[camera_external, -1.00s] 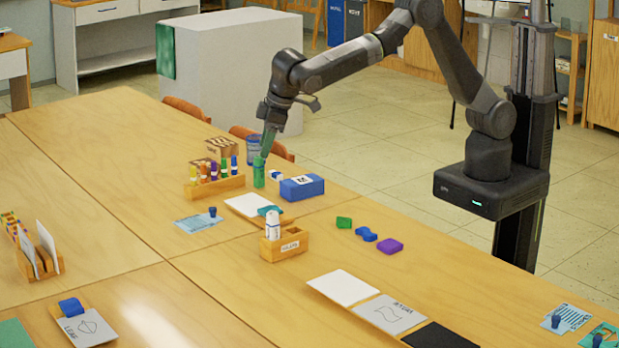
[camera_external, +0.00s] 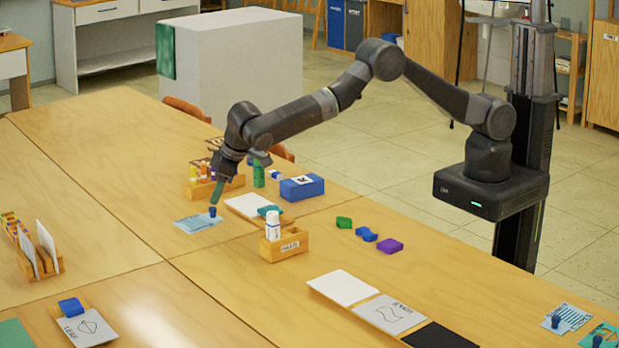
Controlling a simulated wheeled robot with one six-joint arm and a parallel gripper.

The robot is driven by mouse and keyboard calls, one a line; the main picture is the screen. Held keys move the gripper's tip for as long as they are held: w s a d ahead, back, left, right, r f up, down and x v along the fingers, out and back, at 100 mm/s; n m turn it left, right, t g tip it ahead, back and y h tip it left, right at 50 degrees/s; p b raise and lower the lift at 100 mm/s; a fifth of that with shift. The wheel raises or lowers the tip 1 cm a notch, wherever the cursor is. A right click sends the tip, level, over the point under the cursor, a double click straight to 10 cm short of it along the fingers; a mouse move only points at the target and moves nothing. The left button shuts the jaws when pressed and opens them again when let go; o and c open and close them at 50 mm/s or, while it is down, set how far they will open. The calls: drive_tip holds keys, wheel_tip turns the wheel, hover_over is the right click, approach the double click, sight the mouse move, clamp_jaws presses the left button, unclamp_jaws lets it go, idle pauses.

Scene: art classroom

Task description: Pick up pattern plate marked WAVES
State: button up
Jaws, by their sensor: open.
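A grey plate (camera_external: 389,314) with a wavy-outlined drawing and small dark lettering lies flat on the near right table; the lettering is too small to read surely. It lies between a white sheet (camera_external: 343,288) and a black sheet (camera_external: 439,336). Another grey plate (camera_external: 88,326) with a leaf-like drawing is at the lower left, with a blue block on its rack. My gripper (camera_external: 216,195) points down with green fingertips, open, just above the light blue cards (camera_external: 196,222) and a small dark blue knob (camera_external: 212,211). It is far to the left of and behind the wavy plate.
Near my gripper are a wooden marker rack (camera_external: 214,188), a green cylinder (camera_external: 259,173) and a blue box (camera_external: 301,187). A wooden holder (camera_external: 284,245) with a white bottle stands between my gripper and the wavy plate. Green, blue and purple blocks (camera_external: 389,246) lie behind the plate.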

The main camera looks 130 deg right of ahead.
sight(213, 208)
drive_tip(key=f, duration=0.1)
drive_tip(key=d+f, duration=0.1)
drive_tip(key=f+p, duration=0.1)
drive_tip(key=shift+d+f, duration=0.3)
drive_tip(key=shift+f, duration=0.1)
drive_tip(key=shift+w+d+f, duration=0.2)
drive_tip(key=shift+w+f, duration=0.05)
drive_tip(key=shift+f, duration=0.4)
drive_tip(key=shift+c, duration=0.2)
clamp_jaws()
